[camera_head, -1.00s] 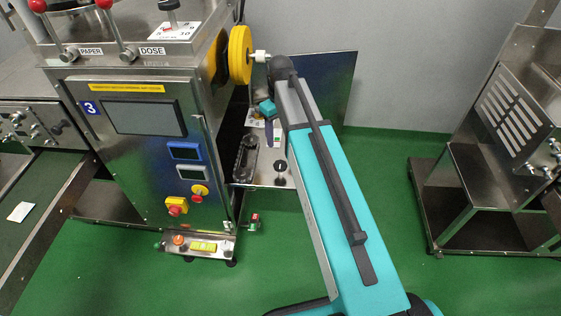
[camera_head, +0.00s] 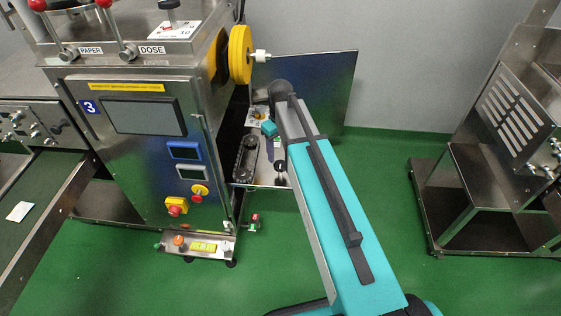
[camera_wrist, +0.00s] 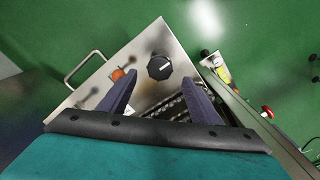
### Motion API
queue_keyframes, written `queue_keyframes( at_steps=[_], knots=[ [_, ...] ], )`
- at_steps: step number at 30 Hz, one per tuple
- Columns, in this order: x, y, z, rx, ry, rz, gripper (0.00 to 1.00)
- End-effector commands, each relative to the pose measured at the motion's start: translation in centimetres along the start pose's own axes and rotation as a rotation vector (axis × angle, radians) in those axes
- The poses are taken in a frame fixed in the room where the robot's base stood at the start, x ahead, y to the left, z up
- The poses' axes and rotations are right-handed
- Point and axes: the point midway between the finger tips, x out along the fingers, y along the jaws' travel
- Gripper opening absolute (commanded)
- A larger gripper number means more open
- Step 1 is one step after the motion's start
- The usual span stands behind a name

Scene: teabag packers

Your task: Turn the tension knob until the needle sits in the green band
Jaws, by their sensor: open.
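A round black knob (camera_wrist: 159,67) with a white pointer line sits on a bare metal plate (camera_wrist: 153,42) in the wrist view. It is likely the tension knob. My gripper (camera_wrist: 160,90) is open, its two dark fingers apart and empty, with the knob ahead of and between their tips, not clasped. In the head view my gripper (camera_head: 274,148) hangs over the metal shelf at the machine's right side, near a small black knob (camera_head: 279,167). I cannot make out a needle or a green band in either view.
An orange knob (camera_wrist: 117,74) stands on the plate, left of the black knob. A dark chain (camera_wrist: 172,108) runs beneath the fingers. A metal handle (camera_wrist: 83,68) lies at the plate's left edge.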

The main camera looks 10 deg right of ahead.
Motion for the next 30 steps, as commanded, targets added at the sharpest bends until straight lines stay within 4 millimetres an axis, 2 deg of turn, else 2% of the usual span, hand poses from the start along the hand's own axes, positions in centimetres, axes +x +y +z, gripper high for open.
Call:
queue_keyframes(
  at_steps=[6, 12, 18, 27, 30],
  knots=[
    [2.9, 0.0, 0.0, 0.0, -0.001, -0.001, 0.58],
    [5.0, 0.0, 0.0, 0.0, -0.001, 0.0, 0.58],
    [5.9, 0.0, 0.0, 0.0, 0.0, 0.0, 0.58],
    [6.0, 0.0, 0.0, 0.0, 0.001, 0.0, 0.58],
    [6.0, 0.0, 0.0, 0.0, 0.001, 0.0, 0.43]
  ],
)
